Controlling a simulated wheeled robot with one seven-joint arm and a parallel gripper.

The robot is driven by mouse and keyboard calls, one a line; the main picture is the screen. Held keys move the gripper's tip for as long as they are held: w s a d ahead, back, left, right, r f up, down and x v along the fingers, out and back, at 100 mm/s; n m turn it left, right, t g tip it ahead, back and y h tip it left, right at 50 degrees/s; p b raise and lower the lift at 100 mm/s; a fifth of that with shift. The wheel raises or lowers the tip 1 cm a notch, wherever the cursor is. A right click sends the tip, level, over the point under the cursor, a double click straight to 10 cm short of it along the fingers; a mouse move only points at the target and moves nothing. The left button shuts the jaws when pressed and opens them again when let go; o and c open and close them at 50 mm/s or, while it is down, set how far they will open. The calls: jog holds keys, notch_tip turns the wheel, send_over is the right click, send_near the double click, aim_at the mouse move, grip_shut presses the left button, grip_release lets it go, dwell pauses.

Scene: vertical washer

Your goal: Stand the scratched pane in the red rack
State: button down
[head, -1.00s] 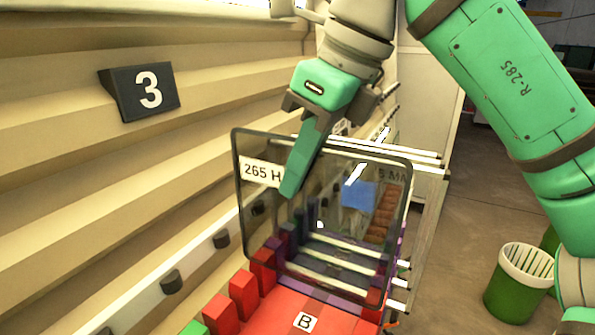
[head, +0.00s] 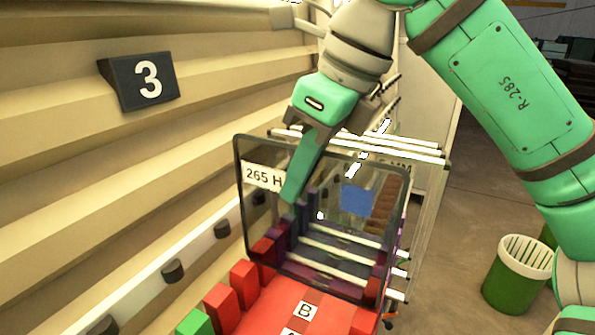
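A clear pane (head: 325,255) with a dark rim stands nearly upright in the head view. My gripper (head: 294,190) reaches down over its upper left part, with one green finger in front of the glass; the other finger is hidden. The gripper appears shut on the pane. A blue patch (head: 356,200) shows in the pane's area; I cannot make out a scratch. The red rack (head: 275,310), marked B, has a red floor and a row of red blocks on its left. The pane's lower edge is over the rack's far part; I cannot tell whether it touches.
A purple-block section with white rods (head: 340,245) shows through the glass behind the red rack. White rails (head: 400,148) run behind the pane. A ribbed beige wall with a number 3 sign (head: 140,82) is close on the left. A green bin (head: 518,275) stands on the floor at right.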

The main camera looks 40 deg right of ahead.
aim_at(337, 153)
jog(key=shift+f, duration=3.85)
dwell(0.8)
jog(key=c, duration=1.9)
grip_release()
jog(key=v, duration=1)
jog(key=shift+r, duration=0.4)
